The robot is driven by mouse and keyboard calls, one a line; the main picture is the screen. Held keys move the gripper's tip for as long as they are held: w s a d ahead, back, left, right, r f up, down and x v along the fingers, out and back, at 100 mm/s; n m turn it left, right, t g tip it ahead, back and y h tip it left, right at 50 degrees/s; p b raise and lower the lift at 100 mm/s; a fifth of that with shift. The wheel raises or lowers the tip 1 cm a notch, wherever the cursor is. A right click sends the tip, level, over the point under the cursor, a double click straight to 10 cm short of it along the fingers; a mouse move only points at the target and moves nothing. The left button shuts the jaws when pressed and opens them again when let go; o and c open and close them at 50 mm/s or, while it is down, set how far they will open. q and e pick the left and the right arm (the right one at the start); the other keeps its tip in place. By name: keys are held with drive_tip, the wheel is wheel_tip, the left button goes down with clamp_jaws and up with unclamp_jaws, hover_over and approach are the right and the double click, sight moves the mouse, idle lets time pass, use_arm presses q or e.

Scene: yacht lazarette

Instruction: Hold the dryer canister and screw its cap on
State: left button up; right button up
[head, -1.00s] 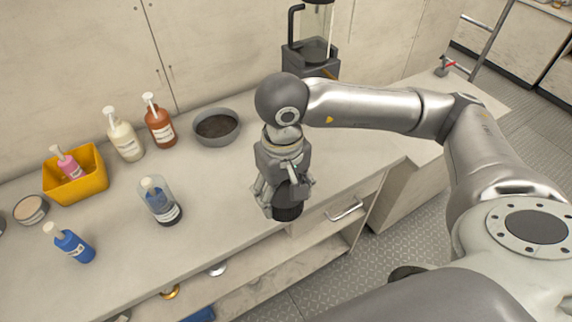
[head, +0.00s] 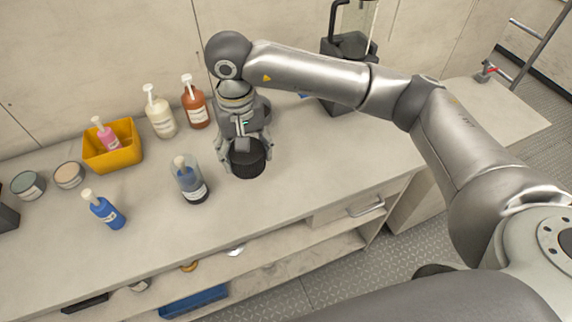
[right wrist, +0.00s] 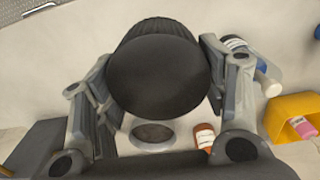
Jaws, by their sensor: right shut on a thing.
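The black round cap (head: 248,160) is in my right gripper (head: 243,150), which is shut on it and holds it above the counter. In the right wrist view the cap (right wrist: 158,75) fills the space between the fingers. The clear canister (head: 190,182) stands upright on the counter, just left of the cap and apart from it. It has a dark base, a white label and something blue with a pale top inside. It also shows in the right wrist view (right wrist: 265,73), beyond a finger. My left gripper is not in view.
A yellow bin (head: 112,148) holds a pink bottle (head: 106,136). A blue pump bottle (head: 106,212), a cream bottle (head: 160,115) and a brown bottle (head: 195,105) stand around the canister. A grey bowl (right wrist: 153,133) lies behind. The counter's front edge is near.

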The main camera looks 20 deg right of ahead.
wheel_tip(320, 180, up, 3)
hover_over(180, 158)
drive_tip(key=shift+w+f, duration=0.15)
drive_tip(key=shift+w, duration=0.2)
drive_tip(key=shift+w+f+b, duration=0.1)
drive_tip(key=shift+f+b, duration=0.7)
drive_tip(key=shift+f, duration=1.95)
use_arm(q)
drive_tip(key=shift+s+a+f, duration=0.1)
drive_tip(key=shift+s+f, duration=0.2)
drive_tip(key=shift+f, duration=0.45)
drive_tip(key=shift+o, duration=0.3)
